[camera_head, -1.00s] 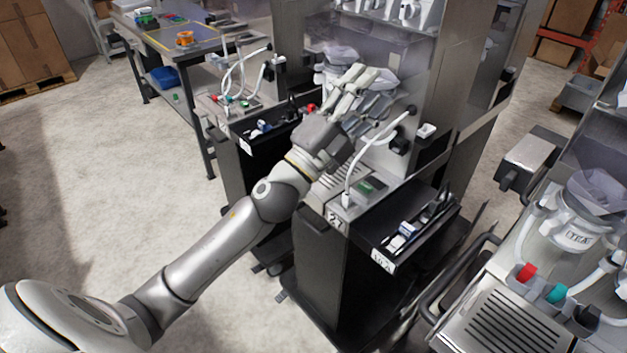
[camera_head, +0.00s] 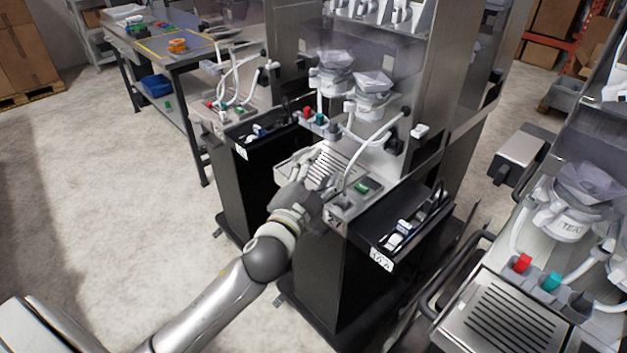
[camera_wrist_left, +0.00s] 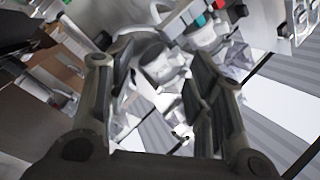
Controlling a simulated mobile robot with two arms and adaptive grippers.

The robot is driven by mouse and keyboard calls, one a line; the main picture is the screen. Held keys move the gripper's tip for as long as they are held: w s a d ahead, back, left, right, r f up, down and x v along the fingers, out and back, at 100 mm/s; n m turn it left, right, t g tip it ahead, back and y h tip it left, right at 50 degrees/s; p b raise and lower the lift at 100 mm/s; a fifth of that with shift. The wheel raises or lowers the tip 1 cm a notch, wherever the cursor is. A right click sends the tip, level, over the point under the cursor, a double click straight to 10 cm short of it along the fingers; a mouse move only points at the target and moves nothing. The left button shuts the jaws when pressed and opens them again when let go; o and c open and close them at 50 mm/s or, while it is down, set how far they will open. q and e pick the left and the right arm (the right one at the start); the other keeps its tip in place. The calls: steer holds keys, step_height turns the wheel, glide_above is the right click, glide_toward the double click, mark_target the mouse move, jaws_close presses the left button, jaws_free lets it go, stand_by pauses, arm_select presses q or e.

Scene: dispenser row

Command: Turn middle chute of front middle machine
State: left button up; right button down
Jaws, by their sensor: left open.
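The front middle machine (camera_head: 440,75) is a tall metal dispenser. Several white chutes (camera_head: 372,10) show along the head view's top edge, partly cut off. Below hang white canisters with clear hoppers (camera_head: 372,98). I cannot tell for certain which part is the middle chute. My left gripper (camera_head: 308,165) is low over the machine's slatted tray, below the canisters and apart from the chutes. In the left wrist view the gripper (camera_wrist_left: 158,80) is open and empty, with white canisters (camera_wrist_left: 160,68) beyond its fingers. My right gripper is not in view.
White hoses and red, green and dark knobs (camera_head: 319,118) stand above the slatted tray (camera_head: 335,165). A black bin (camera_head: 405,230) juts from the machine's front. Another machine (camera_head: 500,325) stands close on the right. Clear floor (camera_head: 110,200) lies to the left.

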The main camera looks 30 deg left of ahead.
arm_select(q)
steer(key=shift+s+a+f+n+g+y, duration=0.1)
steer(key=shift+s+f+n+g+y, duration=0.1)
steer(key=shift+f, duration=0.3)
steer(key=shift+s+a+f+n+g+y, duration=0.1)
steer(key=shift+f+g, duration=0.1)
steer(key=shift+f, duration=0.3)
